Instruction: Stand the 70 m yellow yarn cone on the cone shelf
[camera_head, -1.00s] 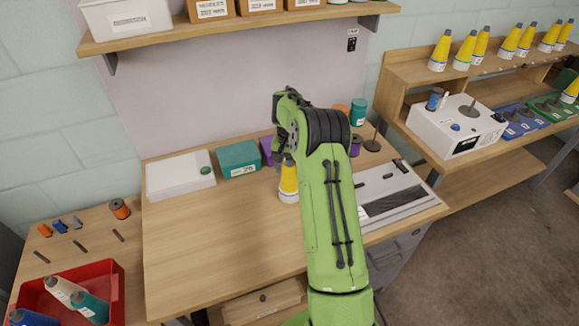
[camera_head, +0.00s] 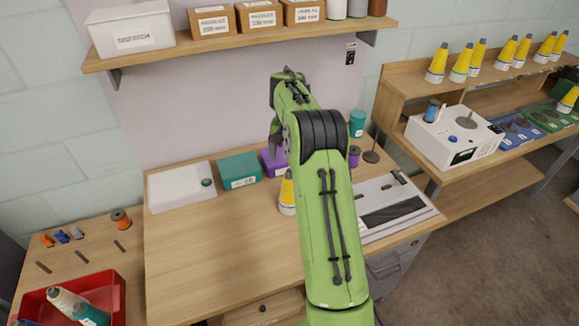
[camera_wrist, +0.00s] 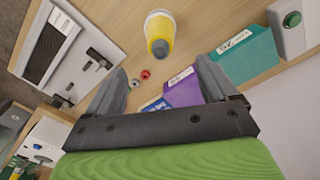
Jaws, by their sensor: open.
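A yellow yarn cone (camera_head: 287,196) with a white base stands upright on the wooden desk, partly hidden by my arm in the head view. In the wrist view the cone (camera_wrist: 160,32) shows its grey tip, just beyond my fingers. My gripper (camera_wrist: 158,84) is open and empty, its two fingers apart and not touching the cone. In the head view my gripper (camera_head: 277,142) is above and behind the cone. A raised shelf (camera_head: 400,75) at the right holds several yellow cones. I cannot read the cone's length label.
A teal box (camera_head: 239,170), a purple box (camera_head: 272,160) and a white box (camera_head: 180,187) line the desk's back. A wall shelf (camera_head: 240,42) hangs above. A grey-white device (camera_head: 390,208) lies right of the cone. The desk's front left is clear.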

